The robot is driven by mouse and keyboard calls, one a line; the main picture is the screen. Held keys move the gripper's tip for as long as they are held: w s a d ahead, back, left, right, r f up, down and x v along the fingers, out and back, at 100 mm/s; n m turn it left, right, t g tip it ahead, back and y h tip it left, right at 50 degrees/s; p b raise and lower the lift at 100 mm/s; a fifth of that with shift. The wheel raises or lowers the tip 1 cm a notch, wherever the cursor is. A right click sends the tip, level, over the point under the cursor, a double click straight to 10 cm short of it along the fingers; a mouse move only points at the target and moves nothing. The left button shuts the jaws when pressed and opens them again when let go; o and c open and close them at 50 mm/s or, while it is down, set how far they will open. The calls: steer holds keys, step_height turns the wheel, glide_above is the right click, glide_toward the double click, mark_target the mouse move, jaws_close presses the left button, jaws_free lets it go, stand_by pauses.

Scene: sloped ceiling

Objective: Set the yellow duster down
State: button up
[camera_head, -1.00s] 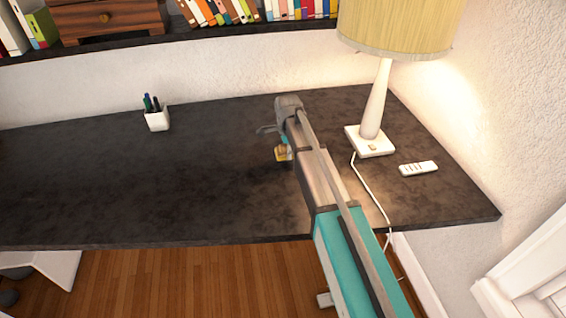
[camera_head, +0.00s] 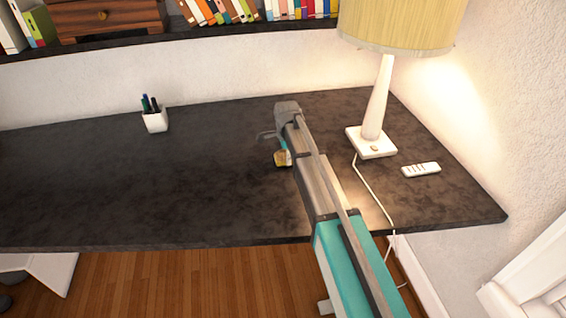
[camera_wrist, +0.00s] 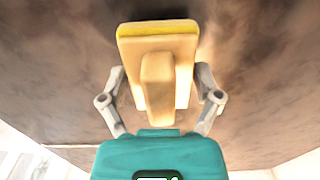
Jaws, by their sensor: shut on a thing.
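The yellow duster (camera_wrist: 157,38) shows large in the wrist view, a pale wooden block with a grip and a yellow strip along its far edge. My gripper (camera_wrist: 160,92) is shut on its grip, with one finger on each side. My arm hides much of the gripper there. I cannot tell whether the duster touches the desk top.
A white lamp (camera_head: 374,110) with a yellow shade stands right of my arm, its cord running over the desk's front edge. A white remote (camera_head: 421,170) lies near it. A white pen cup (camera_head: 155,121) stands at the back left. The desk's left and middle are clear.

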steer(key=shift+f+b, duration=0.35)
steer(key=shift+f, duration=0.25)
steer(key=shift+f, duration=0.15)
steer(key=o, duration=0.8)
steer(key=shift+r, duration=0.25)
step_height(320, 180, up, 12)
steer(key=p, duration=1.2)
stand_by(0.3)
